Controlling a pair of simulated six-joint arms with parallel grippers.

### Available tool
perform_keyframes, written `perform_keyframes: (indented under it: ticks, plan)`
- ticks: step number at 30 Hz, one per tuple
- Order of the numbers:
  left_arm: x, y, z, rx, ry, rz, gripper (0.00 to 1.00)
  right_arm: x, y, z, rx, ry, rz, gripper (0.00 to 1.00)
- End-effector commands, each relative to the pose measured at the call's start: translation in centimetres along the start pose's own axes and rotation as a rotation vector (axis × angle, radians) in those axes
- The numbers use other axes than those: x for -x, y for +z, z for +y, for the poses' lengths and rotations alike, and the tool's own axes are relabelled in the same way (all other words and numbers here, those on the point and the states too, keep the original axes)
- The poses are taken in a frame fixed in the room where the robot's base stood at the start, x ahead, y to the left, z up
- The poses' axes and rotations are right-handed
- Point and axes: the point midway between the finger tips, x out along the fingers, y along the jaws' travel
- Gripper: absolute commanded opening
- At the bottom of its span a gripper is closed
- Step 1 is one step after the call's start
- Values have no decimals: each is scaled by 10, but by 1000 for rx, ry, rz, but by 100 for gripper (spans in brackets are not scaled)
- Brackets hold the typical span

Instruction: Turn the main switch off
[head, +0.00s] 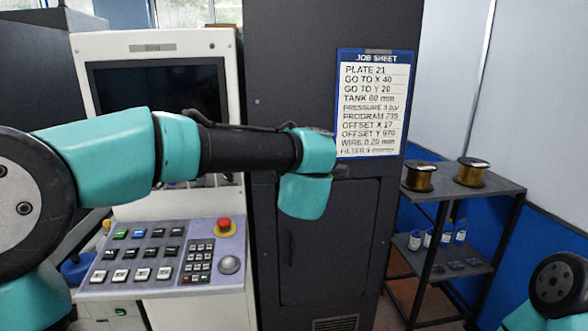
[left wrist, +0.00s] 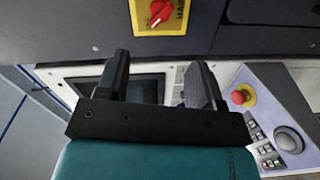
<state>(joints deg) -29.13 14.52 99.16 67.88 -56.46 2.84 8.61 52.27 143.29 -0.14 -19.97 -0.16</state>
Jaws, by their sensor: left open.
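The main switch is a red rotary knob (left wrist: 159,12) on a yellow plate (left wrist: 148,27) with sideways lettering that reads "MAIN", at the top edge of the left wrist view. A white mark shows on the knob, which looks slanted; its exact setting is unclear. The switch cannot be seen in the head view. My left gripper (left wrist: 158,64) is open and empty, with the knob beyond its fingertips and clear of them. In the head view the left arm reaches across the machine front, and its fingers are hidden there. My right gripper is out of view.
A control console (head: 113,235) with buttons and a red emergency stop (head: 224,224) sits below the left arm. A monitor (head: 155,90) is behind it. A job sheet (head: 375,105) hangs on the dark cabinet (head: 325,255). A shelf (head: 470,186) with wire spools stands right.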

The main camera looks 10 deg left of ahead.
Motion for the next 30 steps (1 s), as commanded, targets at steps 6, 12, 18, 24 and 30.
perform_keyframes:
  ticks: [6, 12, 18, 24, 30]
  plan:
    - [35, 0, 1, 0, 2, -2, 61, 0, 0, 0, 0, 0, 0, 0]
    - [46, 0, 0, 0, 1, -1, 61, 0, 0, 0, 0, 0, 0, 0]
    - [46, 0, 0, 0, 1, 0, 61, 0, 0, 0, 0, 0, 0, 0]
    - [42, 3, -8, -24, 0, -7, 61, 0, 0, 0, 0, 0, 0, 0]
    - [12, 19, -68, -194, -18, -71, 61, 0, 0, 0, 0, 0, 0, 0]
